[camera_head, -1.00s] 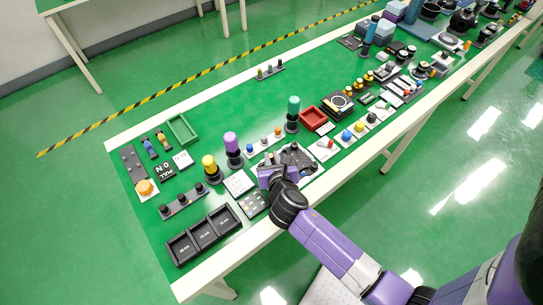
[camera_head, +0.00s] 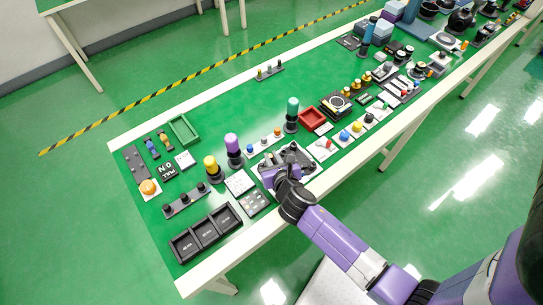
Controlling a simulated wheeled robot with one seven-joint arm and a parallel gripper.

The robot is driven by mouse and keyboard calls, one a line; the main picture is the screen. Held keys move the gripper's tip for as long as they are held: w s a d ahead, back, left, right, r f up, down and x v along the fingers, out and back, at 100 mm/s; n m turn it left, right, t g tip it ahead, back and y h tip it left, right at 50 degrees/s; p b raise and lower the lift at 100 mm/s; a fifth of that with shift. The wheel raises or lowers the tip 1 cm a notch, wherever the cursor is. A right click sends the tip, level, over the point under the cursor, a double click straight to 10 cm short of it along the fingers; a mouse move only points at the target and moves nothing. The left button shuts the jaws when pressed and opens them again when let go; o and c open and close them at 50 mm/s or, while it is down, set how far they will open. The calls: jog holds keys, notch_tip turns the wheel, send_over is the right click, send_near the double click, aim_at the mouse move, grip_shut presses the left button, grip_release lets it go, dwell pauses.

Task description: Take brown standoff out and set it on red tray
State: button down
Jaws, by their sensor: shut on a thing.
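My gripper (camera_head: 270,176) is over the near edge of the long green-topped table, at the left side of a dark plate with black parts (camera_head: 296,158). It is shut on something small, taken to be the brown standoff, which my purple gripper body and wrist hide. The red tray (camera_head: 312,119) is a small open box on the table, beyond the dark plate and up to the right of my gripper. It looks empty.
A teal-topped post (camera_head: 292,112) stands just left of the red tray. Purple (camera_head: 232,146) and yellow (camera_head: 211,166) posts stand to the left. Open green table lies behind the red tray.

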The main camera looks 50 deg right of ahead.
jog(key=shift+n+t+y+p, duration=0.4)
jog(key=shift+n+y+p, duration=0.3)
jog(key=shift+p, duration=0.15)
jog(key=shift+s+f+n, duration=0.1)
jog(key=shift+n, duration=0.3)
jog(key=shift+s+d+n+t+y, duration=0.1)
jog(key=shift+n+t+y, duration=0.4)
jog(key=shift+n+y, duration=0.45)
jog(key=shift+y, duration=0.25)
jog(key=shift+d+n+t+y, duration=0.25)
jog(key=shift+n+t+y, duration=0.05)
jog(key=shift+n+y, duration=1.05)
jog(key=shift+d+n+y+b, duration=0.2)
jog(key=shift+n+y+b, duration=0.4)
jog(key=shift+n+y, duration=0.3)
jog(key=shift+y, duration=0.35)
jog(key=shift+d+n+g+y+b, duration=0.15)
jog(key=shift+n+g+y+b, duration=0.45)
jog(key=shift+n+y+b, duration=1.25)
jog(key=shift+r, duration=0.2)
